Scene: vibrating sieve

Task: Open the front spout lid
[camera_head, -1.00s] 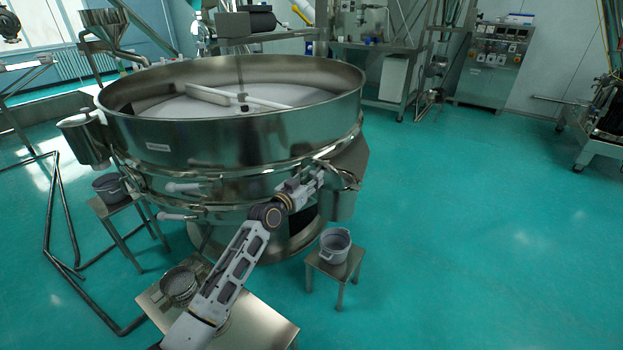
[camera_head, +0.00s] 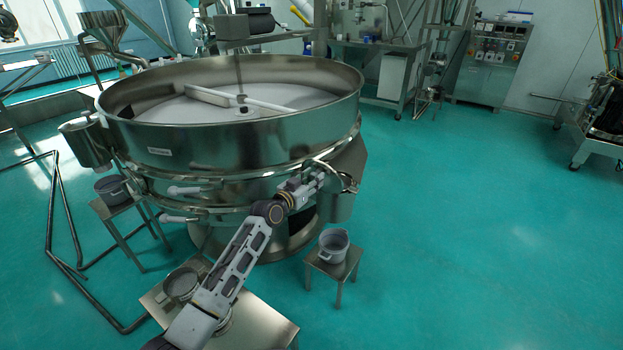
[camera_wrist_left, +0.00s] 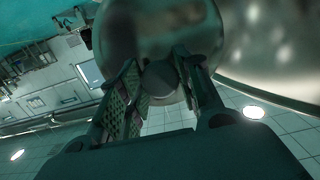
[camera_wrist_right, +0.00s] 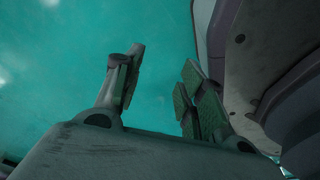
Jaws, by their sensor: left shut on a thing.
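The large round steel sieve (camera_head: 215,150) stands at the left of the head view. Its front spout (camera_head: 341,204) juts out at the lower right of the drum, with a curved metal part by the gripper. My left gripper (camera_head: 318,177) reaches this spout, and its fingers are partly hidden there. In the left wrist view, the fingers of my left gripper (camera_wrist_left: 165,88) are closed around a dark round-ended handle (camera_wrist_left: 161,80) in front of a shiny, blurred metal surface. How far the lid is open cannot be told. My right gripper (camera_wrist_right: 160,85) is open and empty over the green floor.
A grey pot (camera_head: 333,243) sits on a small steel stool below the spout. A steel table (camera_head: 260,325) with a round pan (camera_head: 181,283) lies under my left arm. Another pot (camera_head: 110,186) stands on a stool at left.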

